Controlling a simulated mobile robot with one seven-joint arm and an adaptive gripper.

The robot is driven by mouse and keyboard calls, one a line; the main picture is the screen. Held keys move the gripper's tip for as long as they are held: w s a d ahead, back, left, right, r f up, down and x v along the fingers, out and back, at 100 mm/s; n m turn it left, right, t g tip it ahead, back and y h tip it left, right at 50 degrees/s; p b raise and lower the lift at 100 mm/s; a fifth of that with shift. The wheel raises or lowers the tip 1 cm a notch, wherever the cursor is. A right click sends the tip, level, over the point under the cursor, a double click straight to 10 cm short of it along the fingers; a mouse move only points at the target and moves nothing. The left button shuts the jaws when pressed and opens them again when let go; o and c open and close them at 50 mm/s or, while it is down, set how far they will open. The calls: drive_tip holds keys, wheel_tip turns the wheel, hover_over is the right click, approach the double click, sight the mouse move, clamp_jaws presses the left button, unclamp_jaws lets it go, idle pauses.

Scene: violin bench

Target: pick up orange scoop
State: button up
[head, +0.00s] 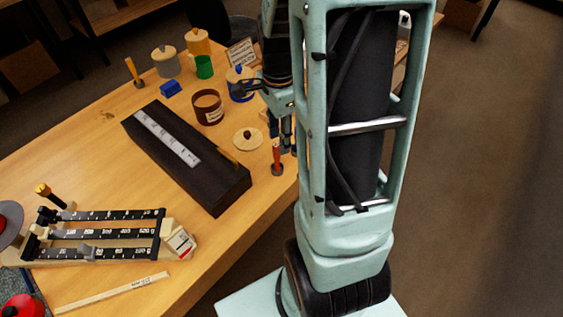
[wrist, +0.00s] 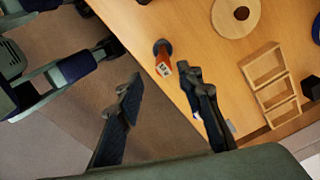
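An orange-handled piece, seemingly the orange scoop (head: 276,156), stands near the table's right edge in the head view, its dark round end low on the wood. In the wrist view the scoop (wrist: 164,67) shows its orange handle with a pale label and its dark end behind. My gripper (wrist: 162,77) is open and empty, one finger on each side of the scoop's line, the right finger nearer. Whether the fingers reach around it I cannot tell. In the head view my arm hides much of the gripper.
A round wooden lid (head: 248,139) lies close by, left of the scoop. A long black box (head: 185,157), a brown jar (head: 207,107) and a blue-marked jar (head: 240,84) stand around. Another orange-handled piece (head: 133,70) is at the back left. The floor lies beyond the table edge.

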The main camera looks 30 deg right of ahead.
sight(277, 167)
drive_tip(key=f, duration=0.9)
drive_tip(key=shift+w+a+f, duration=0.2)
drive_tip(key=shift+w+a, duration=0.05)
drive_tip(key=shift+w, duration=0.05)
drive_tip(key=shift+c, duration=0.3)
clamp_jaws()
